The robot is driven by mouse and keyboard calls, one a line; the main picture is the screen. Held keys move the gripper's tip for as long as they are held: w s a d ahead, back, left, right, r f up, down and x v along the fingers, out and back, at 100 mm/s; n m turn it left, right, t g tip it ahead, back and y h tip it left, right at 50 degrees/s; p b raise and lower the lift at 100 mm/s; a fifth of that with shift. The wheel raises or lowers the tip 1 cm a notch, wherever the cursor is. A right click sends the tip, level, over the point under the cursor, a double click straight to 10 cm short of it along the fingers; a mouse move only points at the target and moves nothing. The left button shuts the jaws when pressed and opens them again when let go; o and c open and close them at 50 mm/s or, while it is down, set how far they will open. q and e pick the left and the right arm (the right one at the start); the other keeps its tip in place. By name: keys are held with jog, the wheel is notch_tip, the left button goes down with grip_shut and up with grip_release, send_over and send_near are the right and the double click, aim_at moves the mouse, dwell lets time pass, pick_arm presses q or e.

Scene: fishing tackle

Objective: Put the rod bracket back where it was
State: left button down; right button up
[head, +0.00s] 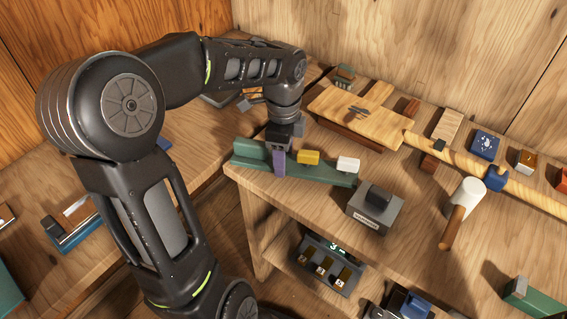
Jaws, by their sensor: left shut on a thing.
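My left gripper (279,146) reaches down at the left end of the wooden bench and is shut on an upright purple piece (279,163). The purple piece is in front of a long green rail (325,176); I cannot tell whether it touches it. A yellow block (308,157) and a white block (348,164) are at the rail to the right. A blue bracket (495,180) is at a long wooden rod (535,191) on the right. I cannot tell for sure which piece is the rod bracket. My right gripper is out of view.
A grey box with a dark top (375,209) stands in front of the rail. A white-headed mallet (465,200) lies to its right. A wooden board (355,118) is behind. A lower shelf holds a dark device (330,263). Bare bench shows around the mallet.

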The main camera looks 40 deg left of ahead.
pick_arm(q)
jog(key=shift+f, duration=1.45)
jog(key=shift+f, duration=0.2)
jog(key=c, duration=0.5)
grip_release()
jog(key=shift+r, duration=0.1)
notch_tip(320, 180, up, 12)
jog(key=shift+r, duration=0.1)
